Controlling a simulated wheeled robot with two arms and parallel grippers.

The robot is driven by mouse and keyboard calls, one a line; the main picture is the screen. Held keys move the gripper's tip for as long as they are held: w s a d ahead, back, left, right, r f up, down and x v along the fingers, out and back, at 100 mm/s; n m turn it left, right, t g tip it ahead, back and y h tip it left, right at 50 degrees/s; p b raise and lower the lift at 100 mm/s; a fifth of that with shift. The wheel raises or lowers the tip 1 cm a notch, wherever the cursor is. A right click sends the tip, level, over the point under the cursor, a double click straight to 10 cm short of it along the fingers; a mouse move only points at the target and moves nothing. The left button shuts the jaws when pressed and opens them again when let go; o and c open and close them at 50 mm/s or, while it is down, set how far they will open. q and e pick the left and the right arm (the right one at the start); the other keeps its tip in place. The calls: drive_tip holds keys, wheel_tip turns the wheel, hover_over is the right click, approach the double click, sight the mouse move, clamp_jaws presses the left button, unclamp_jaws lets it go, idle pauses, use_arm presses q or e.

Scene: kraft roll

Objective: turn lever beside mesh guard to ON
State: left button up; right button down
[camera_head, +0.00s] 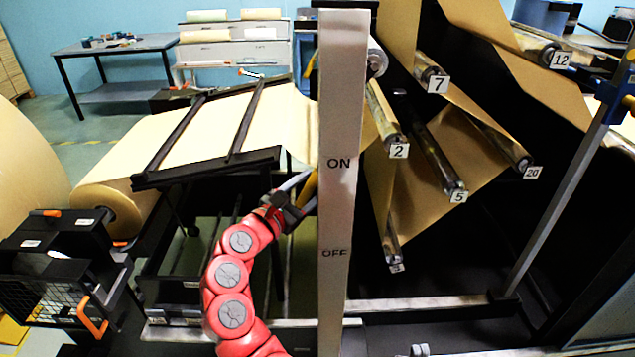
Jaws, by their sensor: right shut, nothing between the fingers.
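A pale upright post (341,205) stands in the middle of the head view, with ON printed above OFF on its face. My right gripper (300,190), at the end of a red arm, is shut and empty at the left edge of the post, a little below the height of ON. A small yellow piece (311,187) shows between the fingers and the post; I cannot tell whether it is the lever or whether the gripper touches it. The mesh guard (45,300) is at the lower left, with orange handles. My left gripper is not in view.
A kraft roll (108,208) feeds a paper web under black bars left of the post. Numbered rollers (440,160) with brown paper fill the right side. A grey diagonal bar (560,200) stands further right. A table (118,50) is at the back left.

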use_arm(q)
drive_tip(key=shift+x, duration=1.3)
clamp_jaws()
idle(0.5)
